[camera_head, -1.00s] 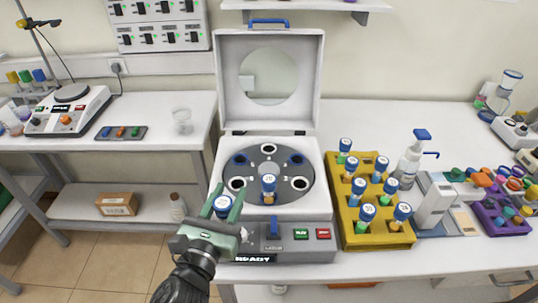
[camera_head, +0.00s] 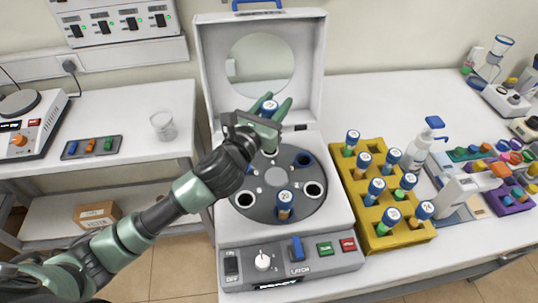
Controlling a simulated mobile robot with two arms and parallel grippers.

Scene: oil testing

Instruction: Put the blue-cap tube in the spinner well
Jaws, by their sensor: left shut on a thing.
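The spinner (camera_head: 232,235) is a grey-white machine with its lid (camera_head: 310,55) raised. Its dark rotor (camera_head: 280,215) has a ring of wells. A blue-cap tube (camera_head: 285,203) stands in the front well. The front-left well (camera_head: 244,200), right well (camera_head: 314,190) and back-right well (camera_head: 304,160) look empty. My left gripper (camera_head: 268,108) is shut on another blue-cap tube (camera_head: 268,104), over the back of the spinner in front of the lid. Only its cap shows clearly. My gripper and forearm hide the back-left part of the rotor. My right gripper is not in view.
A yellow rack (camera_head: 376,243) with several blue-cap tubes stands right of the spinner. A pump bottle (camera_head: 418,150) and a purple rack (camera_head: 512,205) are farther right. A beaker (camera_head: 163,126) and small tray (camera_head: 91,147) are on the left bench. The raised lid stands close behind my gripper.

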